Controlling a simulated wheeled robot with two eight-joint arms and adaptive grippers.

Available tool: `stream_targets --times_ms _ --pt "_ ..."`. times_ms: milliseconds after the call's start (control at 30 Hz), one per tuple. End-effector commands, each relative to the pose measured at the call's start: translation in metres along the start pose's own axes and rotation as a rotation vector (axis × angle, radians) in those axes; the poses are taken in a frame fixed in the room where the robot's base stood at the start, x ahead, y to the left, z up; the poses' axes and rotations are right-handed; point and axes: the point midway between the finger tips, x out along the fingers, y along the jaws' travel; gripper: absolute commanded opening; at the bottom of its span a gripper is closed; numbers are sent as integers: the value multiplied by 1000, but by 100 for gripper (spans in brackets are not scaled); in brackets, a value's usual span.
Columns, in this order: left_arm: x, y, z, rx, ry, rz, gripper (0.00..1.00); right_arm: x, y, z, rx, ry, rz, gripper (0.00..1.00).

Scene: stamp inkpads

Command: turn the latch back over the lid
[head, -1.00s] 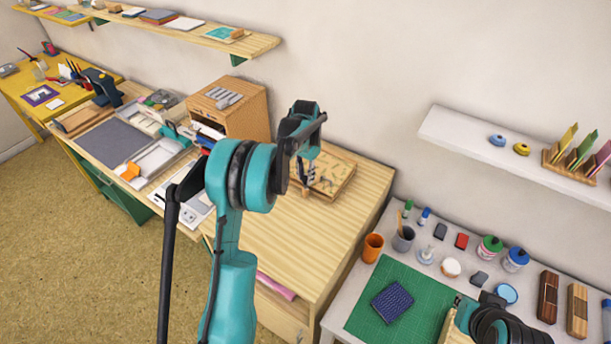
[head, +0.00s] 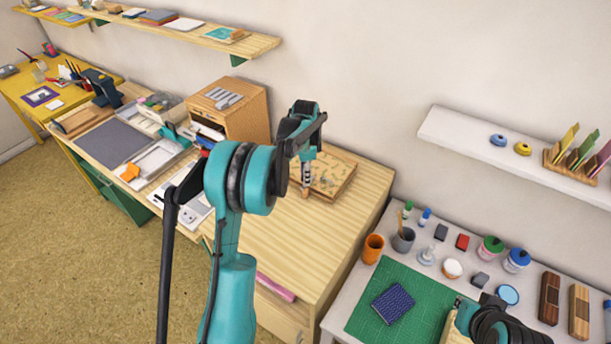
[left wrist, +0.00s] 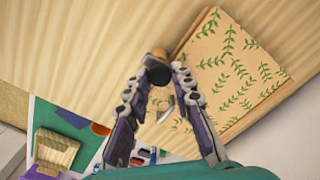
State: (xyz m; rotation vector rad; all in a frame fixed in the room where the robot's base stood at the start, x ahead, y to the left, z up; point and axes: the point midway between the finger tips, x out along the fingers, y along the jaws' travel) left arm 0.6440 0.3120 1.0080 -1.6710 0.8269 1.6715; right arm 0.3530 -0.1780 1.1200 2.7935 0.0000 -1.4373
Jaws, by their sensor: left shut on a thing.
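A flat wooden box with a leaf-patterned lid (head: 332,172) lies near the back of the wooden cabinet top; the lid fills the upper right of the left wrist view (left wrist: 225,70). My left gripper (head: 306,186) is at the lid's left side. In the left wrist view my left gripper (left wrist: 158,78) is shut on a small dark piece with a tan rounded end (left wrist: 158,54), beside the lid's left edge. I cannot tell for sure whether this piece is the latch.
The cabinet top (head: 300,240) is clear in front of the box. A wooden drawer unit (head: 235,105) stands to its left. A grey table (head: 340,315) to the right carries a green mat (head: 425,295), a dark blue pad (head: 393,303), an orange cup (head: 373,248) and several jars.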

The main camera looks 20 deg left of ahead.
Motion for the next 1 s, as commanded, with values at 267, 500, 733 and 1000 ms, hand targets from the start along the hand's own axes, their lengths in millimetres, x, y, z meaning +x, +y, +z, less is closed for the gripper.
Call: stream_targets --times_ms 267,500,733,1000 --pt "0 0 0 22 0 -1 0 0 0 0 0 0 0 0" --pt "0 0 0 22 0 -1 0 0 0 0 0 0 0 0" --pt "0 0 0 21 0 -1 44 0 0 0 0 0 0 0" --pt "-6 0 0 21 0 -1 44 0 0 0 0 0 0 0"
